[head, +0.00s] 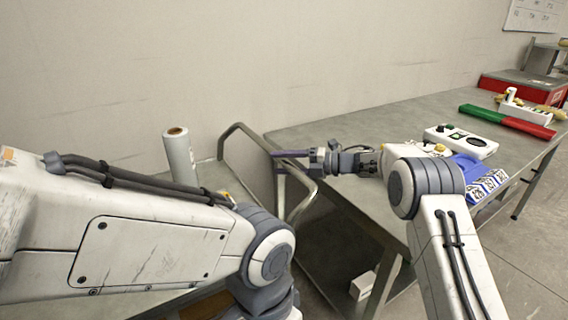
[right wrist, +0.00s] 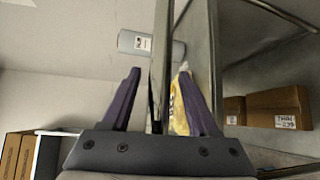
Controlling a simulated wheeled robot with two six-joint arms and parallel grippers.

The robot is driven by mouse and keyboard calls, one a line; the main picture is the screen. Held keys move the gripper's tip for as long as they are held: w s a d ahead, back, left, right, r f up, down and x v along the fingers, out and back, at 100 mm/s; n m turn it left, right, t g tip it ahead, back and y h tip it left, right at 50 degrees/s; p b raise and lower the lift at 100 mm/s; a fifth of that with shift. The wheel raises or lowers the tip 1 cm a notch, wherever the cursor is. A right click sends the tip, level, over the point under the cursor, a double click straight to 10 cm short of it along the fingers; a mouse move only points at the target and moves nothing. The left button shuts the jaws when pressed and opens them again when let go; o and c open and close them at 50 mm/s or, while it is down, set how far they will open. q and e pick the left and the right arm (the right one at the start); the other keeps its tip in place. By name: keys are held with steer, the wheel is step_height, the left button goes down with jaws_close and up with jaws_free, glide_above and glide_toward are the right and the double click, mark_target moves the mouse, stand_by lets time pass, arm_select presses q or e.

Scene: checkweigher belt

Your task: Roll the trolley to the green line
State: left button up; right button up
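The trolley shows a bent grey tube handle (head: 231,135) in the head view, beside the near end of the grey table. Its flat deck lies lower left, largely behind my left arm. My right gripper (head: 275,161) is at the handle, its purple fingers spread. In the right wrist view the right gripper (right wrist: 160,100) is open, with a narrow dark bar, apparently the handle (right wrist: 158,85), between the fingers; contact cannot be told. My left gripper is out of view. No green line on the floor is visible.
A white roll (head: 180,155) stands on the trolley. The grey table (head: 335,125) carries a blue tray (head: 466,170), a white control box (head: 461,142) and a red-green bar (head: 508,121). Cardboard boxes (right wrist: 277,107) show in the right wrist view. Bare floor (head: 530,235) lies right.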

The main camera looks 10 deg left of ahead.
steer(key=shift+d, duration=0.15)
steer(key=s+d+r, duration=0.1)
steer(key=d, duration=0.9)
steer(key=shift+r+b, duration=0.25)
steer(key=shift+b, duration=0.05)
steer(key=shift+d+r, duration=0.1)
